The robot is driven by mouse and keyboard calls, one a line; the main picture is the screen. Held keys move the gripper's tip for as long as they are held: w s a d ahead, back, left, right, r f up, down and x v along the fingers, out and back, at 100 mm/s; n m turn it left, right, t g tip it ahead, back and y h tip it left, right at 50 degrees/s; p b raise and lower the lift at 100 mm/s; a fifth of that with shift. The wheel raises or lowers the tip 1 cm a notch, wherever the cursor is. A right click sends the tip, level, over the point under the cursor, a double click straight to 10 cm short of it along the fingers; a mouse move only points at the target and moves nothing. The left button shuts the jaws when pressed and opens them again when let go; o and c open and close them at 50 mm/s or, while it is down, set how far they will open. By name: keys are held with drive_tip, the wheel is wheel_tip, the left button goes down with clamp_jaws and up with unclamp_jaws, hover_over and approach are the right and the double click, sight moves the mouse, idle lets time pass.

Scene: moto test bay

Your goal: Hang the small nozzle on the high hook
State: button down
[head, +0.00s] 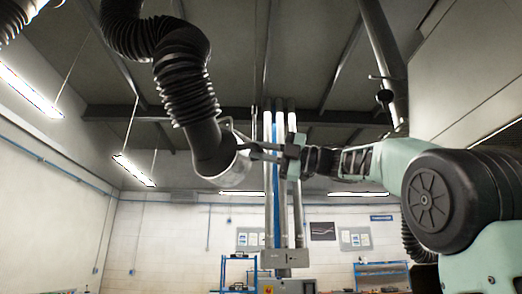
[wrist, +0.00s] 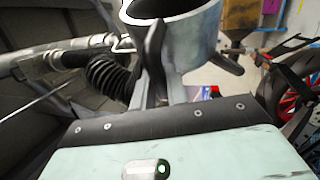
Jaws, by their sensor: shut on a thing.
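The nozzle (head: 237,171) is a grey metal cup at the lower end of a thick black corrugated hose (head: 188,90), left of centre in the head view. My gripper (head: 258,151) reaches in from the right and is shut at the nozzle's side, apparently on its rim or handle; the exact grip is unclear. In the wrist view the nozzle (wrist: 190,40) shows its open mouth at the top, with a dark finger of my gripper (wrist: 155,65) against it. A small bracket (head: 385,78) on the slanting pipe at upper right may be the high hook.
Vertical pipes (head: 281,215) stand behind my gripper, above a grey box. A thick slanting pipe (head: 385,50) comes down at upper right. A blue-framed bench (head: 380,268) stands at the back right. In the wrist view, a red wheeled machine (wrist: 290,90) is at the right.

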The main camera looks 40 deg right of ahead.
drive_tip(key=shift+w+d+f+p, duration=0.1)
drive_tip(key=shift+w+d+f, duration=0.1)
drive_tip(key=shift+d, duration=0.55)
drive_tip(key=shift+w+d+f+p, duration=0.15)
drive_tip(key=shift+w+d+f, duration=0.05)
drive_tip(key=shift+d, duration=0.5)
drive_tip(key=shift+w+d+f+p, duration=0.1)
drive_tip(key=shift+w+d+f, duration=0.1)
drive_tip(key=shift+d, duration=0.55)
drive_tip(key=shift+f, duration=0.1)
drive_tip(key=c, duration=1.3)
unclamp_jaws()
drive_tip(key=shift+d, duration=0.15)
drive_tip(key=b+v, duration=0.5)
drive_tip(key=v, duration=1.2)
drive_tip(key=shift+s, duration=0.2)
drive_tip(key=shift+d, duration=0.1)
